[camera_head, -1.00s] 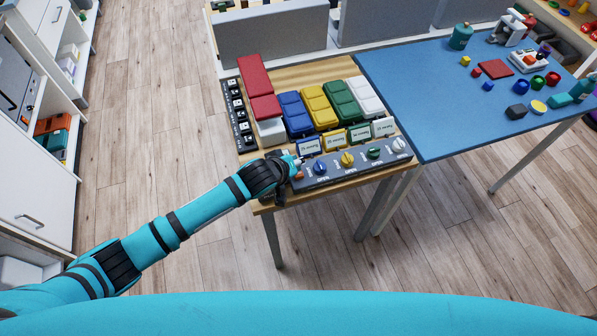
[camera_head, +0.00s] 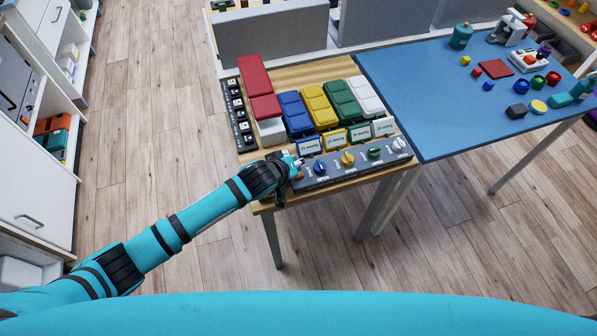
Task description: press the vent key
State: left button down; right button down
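A dark control panel (camera_head: 343,170) lies along the front edge of the wooden table. It has a blue knob (camera_head: 320,168), a yellow knob (camera_head: 348,159), a green knob (camera_head: 375,153) and a white knob (camera_head: 398,145), with "OPEN" lettering. My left gripper (camera_head: 297,163) is at the panel's left end, beside the blue knob. Its fingers are small and partly hidden, so I cannot tell whether they are open or touch the panel. A small orange part (camera_head: 298,176) shows just below the fingertips. I cannot make out which key is the vent key. My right gripper is out of view.
Small label cards (camera_head: 334,141) stand behind the knobs. Behind them are red, blue, yellow (camera_head: 319,106), green and white padded blocks. A black strip with white-marked keys (camera_head: 238,115) runs along the left edge. A blue table (camera_head: 430,110) with small objects adjoins at right.

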pick_arm(q)
jog(key=shift+s+a+f+b, duration=0.1)
jog(key=shift+f+b, duration=0.25)
jog(key=shift+f, duration=0.4)
dwell(0.6)
dwell(0.3)
jog(key=shift+r+p, duration=1)
jog(key=shift+p, duration=0.1)
notch_tip(320, 180, up, 5)
jog(key=p, duration=0.5)
jog(key=shift+r, duration=0.15)
dwell(2.5)
